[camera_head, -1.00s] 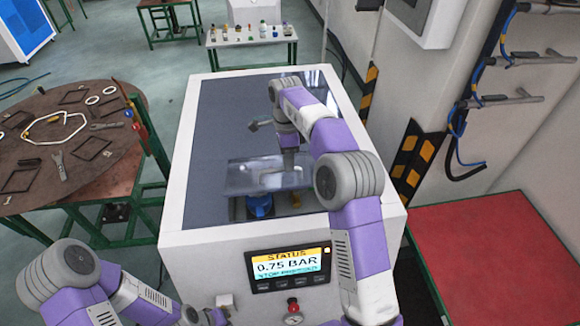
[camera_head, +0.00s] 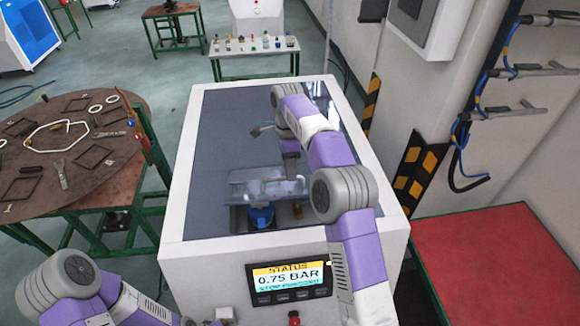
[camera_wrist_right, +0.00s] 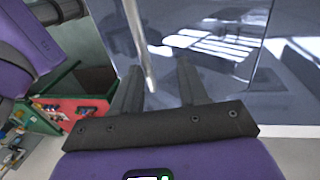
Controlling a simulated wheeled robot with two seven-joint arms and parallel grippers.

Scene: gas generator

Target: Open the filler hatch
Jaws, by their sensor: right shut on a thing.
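The generator (camera_head: 190,222) is a white cabinet with a dark top. On it the filler hatch (camera_head: 256,187), a grey, glossy plate, stands raised at a tilt. Below its front edge an opening shows a blue part (camera_head: 261,216) and a small brass-coloured part (camera_head: 297,210). My right arm reaches over the cabinet, and its wrist is above the hatch. In the right wrist view my right gripper (camera_wrist_right: 160,92) is shut on a thin metal rod (camera_wrist_right: 140,45), which looks like the hatch handle. My left arm is at the lower left; its gripper is out of view.
A status display (camera_head: 288,278) on the cabinet front reads 0.75 BAR. A round table (camera_head: 100,160) with tools and frames stands at the left. A red-topped table (camera_head: 495,260) is at the right. A bench (camera_head: 255,50) with small items is behind.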

